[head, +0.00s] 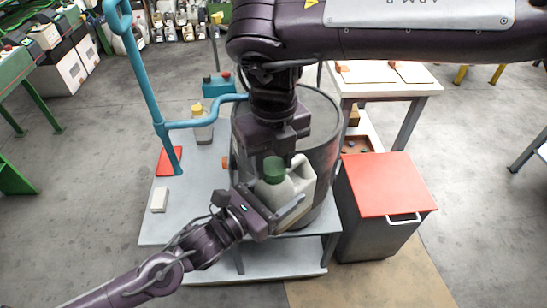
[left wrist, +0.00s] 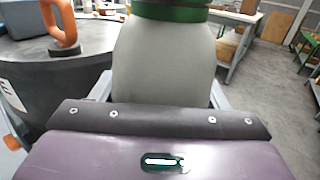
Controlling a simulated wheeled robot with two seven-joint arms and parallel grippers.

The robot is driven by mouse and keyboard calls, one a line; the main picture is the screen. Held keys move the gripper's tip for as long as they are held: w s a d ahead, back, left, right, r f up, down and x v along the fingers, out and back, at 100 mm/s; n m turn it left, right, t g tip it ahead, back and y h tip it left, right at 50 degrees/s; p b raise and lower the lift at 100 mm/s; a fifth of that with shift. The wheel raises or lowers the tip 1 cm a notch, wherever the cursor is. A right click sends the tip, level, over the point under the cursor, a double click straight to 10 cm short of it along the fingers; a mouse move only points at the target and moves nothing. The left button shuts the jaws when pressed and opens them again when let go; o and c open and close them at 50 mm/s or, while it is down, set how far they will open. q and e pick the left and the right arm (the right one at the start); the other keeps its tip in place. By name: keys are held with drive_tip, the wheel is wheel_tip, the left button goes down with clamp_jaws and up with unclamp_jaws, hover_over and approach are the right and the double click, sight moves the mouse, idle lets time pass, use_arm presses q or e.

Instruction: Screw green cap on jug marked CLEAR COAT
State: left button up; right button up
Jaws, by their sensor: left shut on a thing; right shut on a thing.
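The pale jug (head: 277,193) stands upright or nearly so at the front of the grey bench, beside the drum. My left gripper (head: 280,213) is shut on the jug's body from the lower left. The jug fills the middle of the left wrist view (left wrist: 165,62). The green cap (head: 273,168) is at the top of the jug, and its lower edge shows in the left wrist view (left wrist: 170,13). My right gripper (head: 275,153) points down from above and is shut on the cap. Its fingertips are mostly hidden. I cannot see the thread or the jug's marking.
A grey drum (head: 322,118) stands close behind the jug. A blue pipe stand (head: 150,85), a yellow-capped bottle (head: 202,131) and a teal container (head: 218,88) are to the left and behind. A red-lidded bin (head: 386,184) stands right. The bench's left part (head: 185,215) is mostly clear.

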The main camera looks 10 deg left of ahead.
drive_tip(key=o, duration=1.2)
drive_tip(key=shift+r, duration=0.1)
wheel_tip(320, 180, up, 12)
drive_tip(key=shift+w+f, duration=0.1)
